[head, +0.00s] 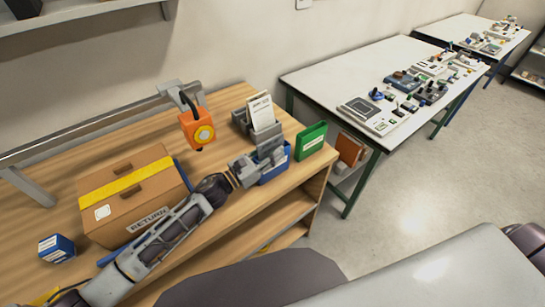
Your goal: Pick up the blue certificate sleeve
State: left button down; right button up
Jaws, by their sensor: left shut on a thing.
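The blue certificate sleeve (274,173) is upright near the right end of the wooden bench, beside a green sleeve (310,141). My left gripper (270,156) reaches in from the left and is shut on the blue sleeve. The gripper's fingers hide much of the sleeve's upper part. I cannot tell whether the sleeve touches the bench or is lifted clear. My right gripper is not in view.
A grey holder (240,122) with a white booklet (262,111) stands behind the gripper. A cardboard box marked RETURN (128,190), an orange device (197,129) and a small blue box (56,248) are to the left. A white table (330,75) with instruments stands beyond.

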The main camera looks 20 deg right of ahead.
pick_arm(q)
jog(key=shift+r, duration=0.6)
notch_tip(320, 180, up, 9)
jog(key=shift+f, duration=0.2)
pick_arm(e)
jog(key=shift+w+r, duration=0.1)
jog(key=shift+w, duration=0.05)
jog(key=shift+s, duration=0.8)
